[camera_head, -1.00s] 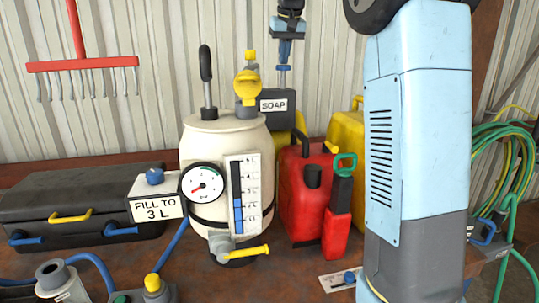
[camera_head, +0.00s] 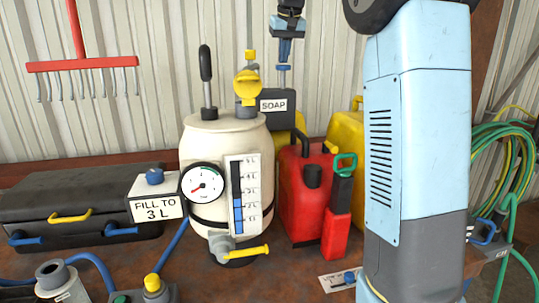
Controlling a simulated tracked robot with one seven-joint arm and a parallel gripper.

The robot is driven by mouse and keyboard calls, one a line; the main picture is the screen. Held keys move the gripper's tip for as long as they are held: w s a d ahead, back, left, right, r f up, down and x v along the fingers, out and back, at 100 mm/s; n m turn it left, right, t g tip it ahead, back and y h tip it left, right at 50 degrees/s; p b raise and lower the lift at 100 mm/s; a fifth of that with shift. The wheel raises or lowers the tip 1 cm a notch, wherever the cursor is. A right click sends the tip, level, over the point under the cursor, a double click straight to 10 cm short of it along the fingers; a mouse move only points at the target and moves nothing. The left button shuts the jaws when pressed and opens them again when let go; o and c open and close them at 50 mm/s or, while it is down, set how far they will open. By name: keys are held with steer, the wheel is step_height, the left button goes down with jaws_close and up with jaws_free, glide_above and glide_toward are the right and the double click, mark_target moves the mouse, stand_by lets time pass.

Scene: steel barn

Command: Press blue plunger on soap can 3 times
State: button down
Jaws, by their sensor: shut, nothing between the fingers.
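The soap can stands behind the white tank, with a dark box labelled SOAP (camera_head: 274,105) at its top and part of its yellow body (camera_head: 286,120) showing. The blue plunger (camera_head: 284,68) sits on a thin rod rising from the dark box. My gripper (camera_head: 284,61) points down directly above the plunger, shut and empty. Its tips are very close to the plunger top; I cannot tell whether they touch. The lower part of the can is hidden by the tank and a red can.
A black case (camera_head: 70,205) lies at left. My light-blue arm fills the right.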

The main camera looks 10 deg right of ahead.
mark_target(283, 68)
steer(key=shift+f, duration=2.3)
steer(key=shift+r, duration=2.75)
steer(key=shift+f, duration=0.1)
steer(key=shift+f, duration=2.65)
steer(key=shift+r, duration=2.75)
